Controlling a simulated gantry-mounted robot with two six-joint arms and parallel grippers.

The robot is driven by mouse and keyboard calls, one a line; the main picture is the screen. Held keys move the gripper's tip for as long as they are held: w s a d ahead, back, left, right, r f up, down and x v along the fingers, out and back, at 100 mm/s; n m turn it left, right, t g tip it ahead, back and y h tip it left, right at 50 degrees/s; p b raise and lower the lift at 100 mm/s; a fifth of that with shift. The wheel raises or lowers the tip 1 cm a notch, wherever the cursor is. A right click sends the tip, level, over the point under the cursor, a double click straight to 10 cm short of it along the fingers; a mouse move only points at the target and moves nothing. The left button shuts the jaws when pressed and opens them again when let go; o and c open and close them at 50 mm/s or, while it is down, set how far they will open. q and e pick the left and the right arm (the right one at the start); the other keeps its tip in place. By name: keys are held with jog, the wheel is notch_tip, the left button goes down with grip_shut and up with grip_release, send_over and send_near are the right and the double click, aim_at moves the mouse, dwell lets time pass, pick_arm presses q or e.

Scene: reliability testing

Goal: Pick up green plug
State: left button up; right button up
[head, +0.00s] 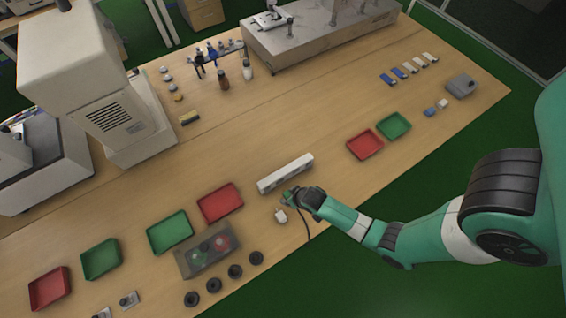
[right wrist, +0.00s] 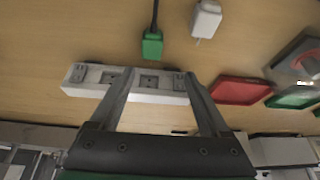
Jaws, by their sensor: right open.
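The green plug (right wrist: 152,45) with its black cable lies on the table in the right wrist view, just beyond my fingertips. In the head view, a bit of the green plug (head: 287,195) shows beside my gripper; the rest is hidden. My right gripper (right wrist: 159,77) is open and empty, its fingers on either side of the plug's line but short of it. In the head view my right gripper (head: 294,197) is low by the plug. The white power strip (head: 285,173) lies close behind it. My left gripper is not in view.
A white plug (head: 281,216) lies beside the green one and also shows in the right wrist view (right wrist: 205,18). A red tray (head: 220,202) and a button box (head: 207,250) are to the left.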

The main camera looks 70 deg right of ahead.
notch_tip(320, 180, up, 2)
jog(key=s+r+p, duration=0.1)
jog(key=s, duration=0.2)
jog(key=b, duration=0.6)
send_over(288, 195)
jog(key=s+a, duration=0.1)
jog(key=s, duration=0.2)
jog(key=shift+g, duration=0.3)
jog(key=f, duration=0.6)
jog(key=shift+a+f, duration=0.2)
jog(key=shift+f, duration=0.2)
jog(key=shift+a+b+x, duration=0.15)
jog(key=shift+b+x, duration=0.6)
jog(key=shift+x, duration=0.5)
jog(key=shift+a+b+x, duration=0.1)
jog(key=shift+b+x, duration=0.65)
jog(key=shift+x, duration=0.55)
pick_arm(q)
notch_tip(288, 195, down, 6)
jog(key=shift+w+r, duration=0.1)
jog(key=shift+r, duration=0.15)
pick_arm(e)
jog(key=shift+w, duration=0.1)
jog(key=shift+c, duration=0.2)
grip_shut()
